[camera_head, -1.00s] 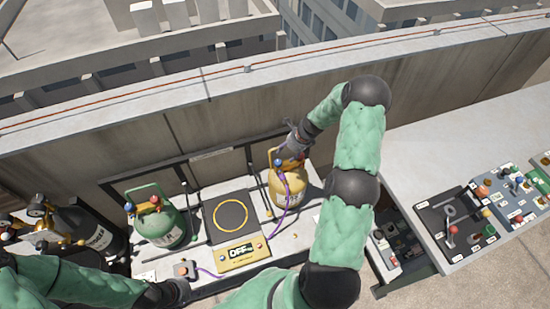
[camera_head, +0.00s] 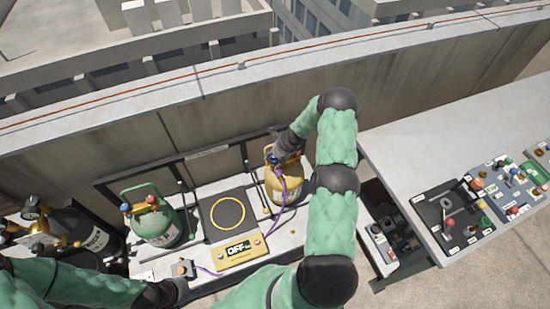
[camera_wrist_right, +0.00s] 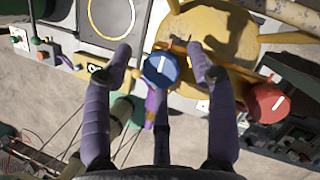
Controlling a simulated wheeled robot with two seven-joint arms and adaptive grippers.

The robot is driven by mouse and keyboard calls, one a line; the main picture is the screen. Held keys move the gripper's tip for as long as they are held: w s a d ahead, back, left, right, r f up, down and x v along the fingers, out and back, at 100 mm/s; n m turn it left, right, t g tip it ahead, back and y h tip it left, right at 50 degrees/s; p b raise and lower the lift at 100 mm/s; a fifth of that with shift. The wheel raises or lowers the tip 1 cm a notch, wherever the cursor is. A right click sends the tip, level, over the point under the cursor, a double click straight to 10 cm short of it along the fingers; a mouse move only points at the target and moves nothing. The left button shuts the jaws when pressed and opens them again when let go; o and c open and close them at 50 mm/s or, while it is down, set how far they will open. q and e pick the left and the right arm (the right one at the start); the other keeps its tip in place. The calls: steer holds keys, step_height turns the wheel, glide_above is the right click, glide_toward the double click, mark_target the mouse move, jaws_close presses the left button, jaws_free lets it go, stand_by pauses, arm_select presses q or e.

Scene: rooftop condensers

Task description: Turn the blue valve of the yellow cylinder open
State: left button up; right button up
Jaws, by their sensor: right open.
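The yellow cylinder (camera_head: 283,190) stands at the right end of the white bench. Its blue valve (camera_wrist_right: 161,69) shows in the right wrist view as a round knob with a white mark. My right gripper (camera_wrist_right: 160,62) is open, its two fingers on either side of the blue valve; I cannot tell whether they touch it. A red valve (camera_wrist_right: 267,103) sits on the same cylinder, right of the right finger. In the head view my right gripper (camera_head: 274,156) is at the cylinder's top. My left gripper (camera_head: 180,286) is beside a small orange-buttoned box (camera_head: 184,269); its fingers are unclear.
A purple hose hangs from the yellow cylinder. A scale (camera_head: 228,213) with an OFF display stands left of it, then a green cylinder (camera_head: 155,222). A grey table (camera_head: 400,155) with control panels is at right. A parapet wall (camera_head: 215,120) runs behind.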

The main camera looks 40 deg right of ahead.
steer(key=c, duration=1.1)
steer(key=shift+r, duration=0.1)
